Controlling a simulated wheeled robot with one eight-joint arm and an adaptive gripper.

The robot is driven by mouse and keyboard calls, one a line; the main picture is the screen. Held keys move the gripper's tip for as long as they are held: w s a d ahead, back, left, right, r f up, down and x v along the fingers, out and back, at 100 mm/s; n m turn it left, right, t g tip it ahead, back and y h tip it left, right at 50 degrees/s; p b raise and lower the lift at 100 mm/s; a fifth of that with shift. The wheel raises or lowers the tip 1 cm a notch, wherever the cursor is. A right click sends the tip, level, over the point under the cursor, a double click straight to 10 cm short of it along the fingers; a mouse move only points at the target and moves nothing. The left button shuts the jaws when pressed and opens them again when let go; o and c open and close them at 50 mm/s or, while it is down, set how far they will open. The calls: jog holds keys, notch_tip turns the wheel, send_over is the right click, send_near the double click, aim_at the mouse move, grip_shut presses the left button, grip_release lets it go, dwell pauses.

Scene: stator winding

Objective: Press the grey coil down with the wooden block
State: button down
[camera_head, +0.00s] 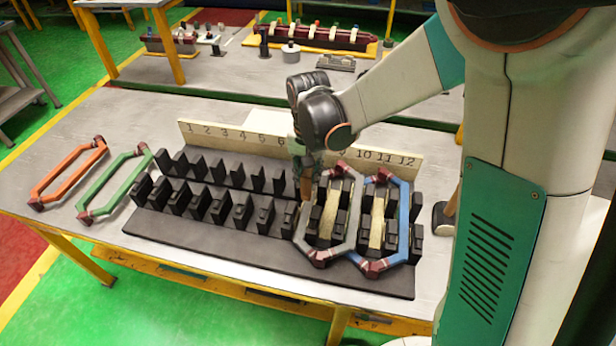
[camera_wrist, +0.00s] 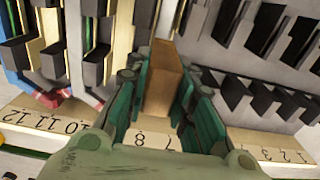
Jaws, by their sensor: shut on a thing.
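The grey coil (camera_head: 353,222), a six-sided loop with dark red ends, lies over the black slotted stator near the slots on the right. My gripper (camera_head: 304,160) points down at the coil's back left side. It is shut on the wooden block (camera_head: 307,188), a brown upright piece. In the wrist view the block (camera_wrist: 163,82) stands between the green fingers of my gripper (camera_wrist: 160,90). I cannot tell whether the block touches the coil. The grey coil's back left part is partly hidden by the gripper and block.
A blue coil (camera_head: 404,222) sits right of the grey one, overlapping it. Orange (camera_head: 62,180) and green (camera_head: 108,190) coils lie on the left of the table. A numbered board (camera_head: 225,137) stands behind the stator (camera_head: 215,240). The table's front left is clear.

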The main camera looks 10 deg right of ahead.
jog(key=shift+r+p, duration=1.95)
jog(key=shift+r, duration=1.3)
